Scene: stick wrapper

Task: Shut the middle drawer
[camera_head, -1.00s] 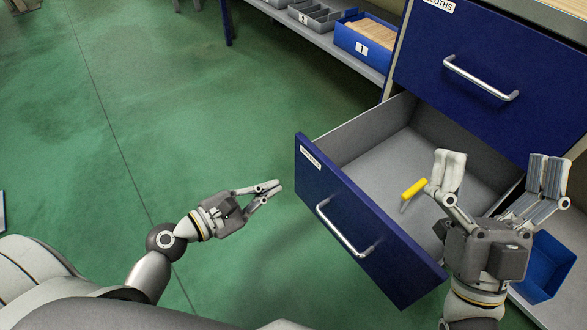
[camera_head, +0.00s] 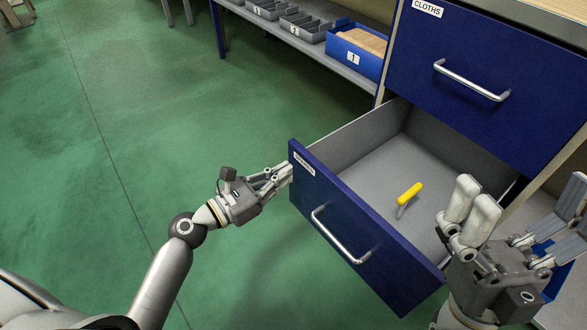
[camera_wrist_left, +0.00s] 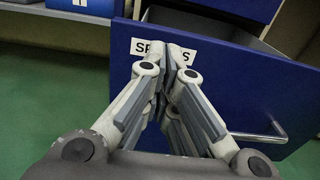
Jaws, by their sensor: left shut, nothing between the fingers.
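The middle drawer (camera_head: 385,250) is pulled open, with a blue front, a silver bar handle (camera_head: 340,238) and a grey inside. My left gripper (camera_head: 288,173) is shut and empty at the left end of the drawer front, by its white label. In the left wrist view its closed fingertips (camera_wrist_left: 167,52) lie in front of the drawer front (camera_wrist_left: 225,95) and partly hide the label (camera_wrist_left: 143,47). I cannot tell whether they touch it. My right gripper (camera_head: 527,203) is open and empty, with its fingers spread, over the drawer's right side.
A yellow-handled tool (camera_head: 410,193) lies in the drawer. The closed upper drawer (camera_head: 480,60), labelled CLOTHS, is above it. A low shelf (camera_head: 300,45) with bins, including a blue one (camera_head: 356,48), stands behind. The green floor (camera_head: 140,110) at left is clear.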

